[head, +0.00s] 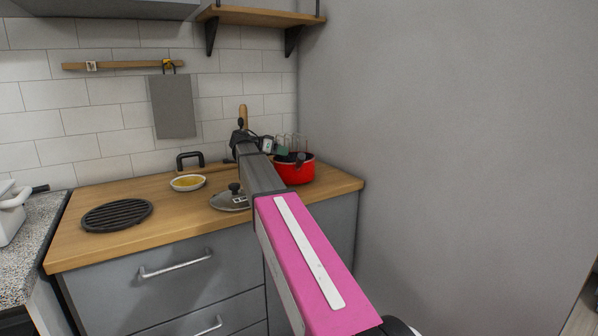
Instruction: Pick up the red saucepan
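The red saucepan (294,174) stands upright near the back right of the wooden counter (170,230). Its left part is partly hidden by my arm. My gripper (299,159) is at the far end of the arm, at the pan's upper rim in the picture. It is small and dark here. I cannot tell whether its fingers are open or shut, or whether they touch the pan. The pan's handle cannot be made out clearly.
A glass lid (230,202) lies left of my arm. A bowl of yellow food (188,183) and a black round trivet (117,215) are further left. A wire rack (294,142) stands behind the pan. A grey wall (440,130) bounds the right side.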

